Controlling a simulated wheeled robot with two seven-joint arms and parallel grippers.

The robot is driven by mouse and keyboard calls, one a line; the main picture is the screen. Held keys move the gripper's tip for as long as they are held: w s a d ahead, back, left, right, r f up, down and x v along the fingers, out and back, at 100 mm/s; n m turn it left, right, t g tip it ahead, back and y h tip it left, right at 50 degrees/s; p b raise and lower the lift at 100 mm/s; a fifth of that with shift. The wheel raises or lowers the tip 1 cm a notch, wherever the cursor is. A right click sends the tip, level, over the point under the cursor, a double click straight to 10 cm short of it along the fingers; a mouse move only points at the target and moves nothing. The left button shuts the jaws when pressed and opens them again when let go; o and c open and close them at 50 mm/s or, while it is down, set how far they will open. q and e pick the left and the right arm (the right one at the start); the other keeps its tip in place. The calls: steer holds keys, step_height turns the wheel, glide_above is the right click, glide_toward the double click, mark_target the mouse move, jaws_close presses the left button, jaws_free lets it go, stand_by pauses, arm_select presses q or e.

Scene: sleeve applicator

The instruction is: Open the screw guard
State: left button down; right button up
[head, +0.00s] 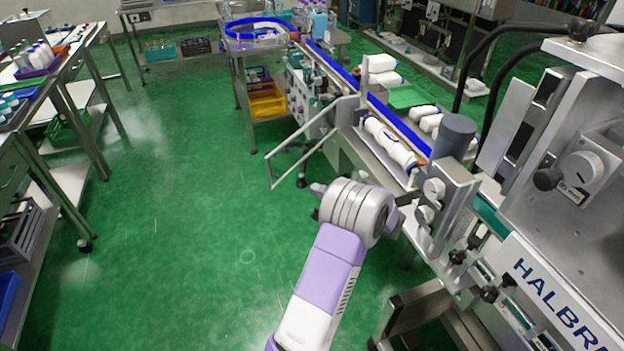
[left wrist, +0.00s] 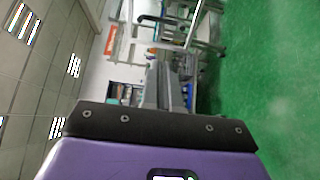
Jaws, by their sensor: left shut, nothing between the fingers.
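The white feed screw (head: 390,143) lies lengthwise beside the blue conveyor belt, at the infeed of the labelling machine. A pale tubular frame (head: 300,138) with an angled arm stands beside the conveyor, left of the screw. I cannot tell for sure whether it is the screw guard, or whether the guard is open. My left gripper (head: 358,208) is below and left of the screw, apart from it, and its fingertips are mostly hidden behind my wrist. It is shut and empty. Its dark edge (left wrist: 160,122) fills the lower left wrist view. My right gripper is out of view.
The machine body (head: 560,290) with knobs and a grey cylinder (head: 452,136) stands close on the right. White bottles (head: 384,70) lie behind the conveyor. Benches stand at the left. The green floor (head: 190,200) between is clear.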

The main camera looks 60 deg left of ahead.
mark_target(274, 171)
arm_select(q)
steer(key=p+x, duration=0.1)
steer(key=x, duration=1.2)
steer(key=shift+s+a+p, duration=0.1)
steer(key=shift+s+p, duration=0.05)
steer(key=shift+p, duration=0.25)
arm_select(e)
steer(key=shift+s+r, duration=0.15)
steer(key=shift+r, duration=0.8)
